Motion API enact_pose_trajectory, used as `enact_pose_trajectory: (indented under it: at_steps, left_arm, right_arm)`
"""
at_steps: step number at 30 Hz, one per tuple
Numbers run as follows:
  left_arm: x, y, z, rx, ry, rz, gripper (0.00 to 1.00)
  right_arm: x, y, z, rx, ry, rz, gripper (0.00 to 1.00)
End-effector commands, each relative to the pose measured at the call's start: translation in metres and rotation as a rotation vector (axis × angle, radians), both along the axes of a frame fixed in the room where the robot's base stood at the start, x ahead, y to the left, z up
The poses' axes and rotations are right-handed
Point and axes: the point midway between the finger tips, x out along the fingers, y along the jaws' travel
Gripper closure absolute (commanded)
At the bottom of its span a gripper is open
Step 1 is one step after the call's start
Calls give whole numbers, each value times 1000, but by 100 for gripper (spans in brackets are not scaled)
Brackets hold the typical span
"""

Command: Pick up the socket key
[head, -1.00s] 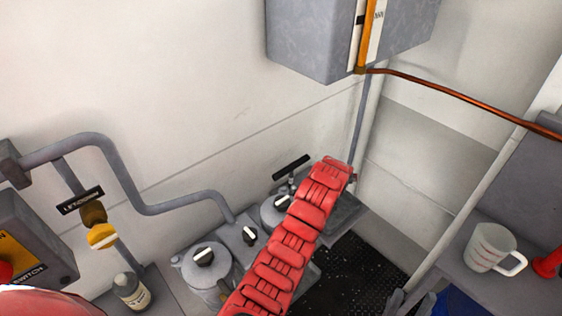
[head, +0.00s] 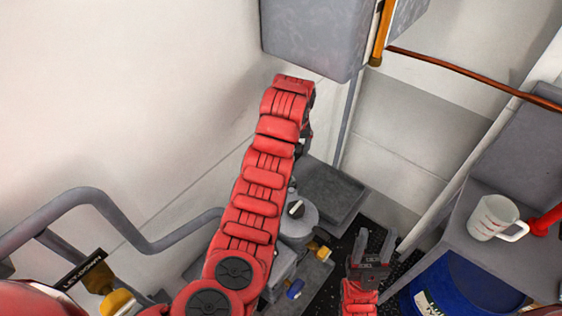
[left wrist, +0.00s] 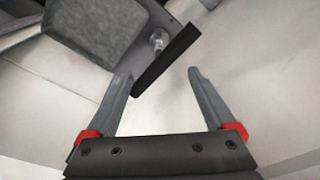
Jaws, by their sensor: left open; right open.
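The socket key (left wrist: 168,57) shows in the left wrist view as a dark bar handle across a short metal stem. The stem stands on a grey surface. My left gripper (left wrist: 160,76) is open and empty, with the bar's lower end close to the gap between its fingertips; I cannot tell how far beyond them it lies. In the head view my red left arm hides the key and most of the left gripper. My right gripper (head: 372,240) is open and empty at the lower right, over the dark floor, away from the key.
A large grey box (head: 315,40) hangs on the wall above the left arm. A copper pipe (head: 460,70) runs right from it. A white mug (head: 494,217) stands on the grey shelf at right, above a blue drum (head: 450,290). Grey pipework (head: 150,243) runs along the wall at left.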

Motion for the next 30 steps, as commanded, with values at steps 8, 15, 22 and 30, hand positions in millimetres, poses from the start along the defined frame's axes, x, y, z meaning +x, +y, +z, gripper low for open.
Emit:
enact_pose_trajectory:
  at_steps: [8, 15, 22, 30]
  left_arm:
    - [4, 3, -34, 1, 5, 2, 12]
    - [10, 2, -65, 0, 5, 1, 12]
    - [11, 2, -84, 1, 6, -1, 12]
    - [17, 4, -111, 0, 4, 4, 12]
  right_arm:
    - [0, 0, -5, 0, 0, 0, 50]
    - [0, 0, 12, 0, 0, 0, 50]
    - [0, 0, 20, 0, 0, 0, 50]
    - [0, 0, 22, 0, 0, 0, 50]
